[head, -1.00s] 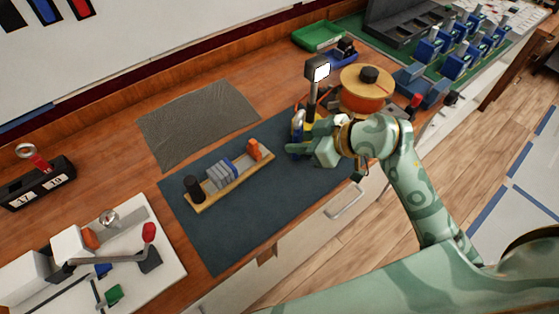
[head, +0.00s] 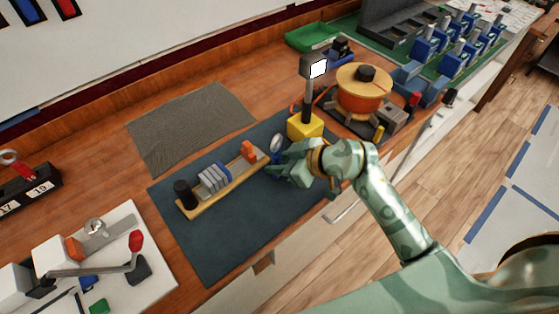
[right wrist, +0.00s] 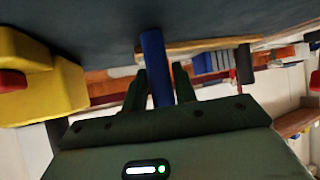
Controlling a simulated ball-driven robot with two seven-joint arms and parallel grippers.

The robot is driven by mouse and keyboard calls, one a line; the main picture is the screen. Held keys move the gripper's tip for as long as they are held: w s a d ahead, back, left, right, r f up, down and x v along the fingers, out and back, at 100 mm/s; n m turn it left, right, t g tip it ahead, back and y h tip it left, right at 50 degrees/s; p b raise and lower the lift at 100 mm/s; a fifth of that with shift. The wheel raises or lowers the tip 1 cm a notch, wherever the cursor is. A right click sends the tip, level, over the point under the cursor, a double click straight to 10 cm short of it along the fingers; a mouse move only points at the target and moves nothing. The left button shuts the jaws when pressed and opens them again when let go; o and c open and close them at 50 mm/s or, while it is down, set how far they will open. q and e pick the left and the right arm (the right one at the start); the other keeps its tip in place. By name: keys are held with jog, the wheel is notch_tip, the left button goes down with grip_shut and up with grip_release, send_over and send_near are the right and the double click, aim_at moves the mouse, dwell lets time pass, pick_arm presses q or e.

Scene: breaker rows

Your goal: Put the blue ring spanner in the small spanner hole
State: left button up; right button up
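The blue ring spanner (head: 276,143) is in my right gripper (head: 276,168), ring end up, above the dark blue mat. In the right wrist view its blue handle (right wrist: 155,60) stands between the two fingers (right wrist: 158,90), which are shut on it. A dark holder (head: 35,195) with labels 17 and 19 is at the left edge, partly cut off. A red-handled ring spanner (head: 22,171) shows at this holder. The holes themselves are too small to make out. My left gripper is not in view.
A wooden rack (head: 235,183) with grey pieces lies on the mat (head: 210,255). A white board (head: 150,265) with a red-knobbed lever is front left. The grey mat (head: 190,125) is bare.

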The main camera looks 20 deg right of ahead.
jog(key=shift+o, duration=1.3)
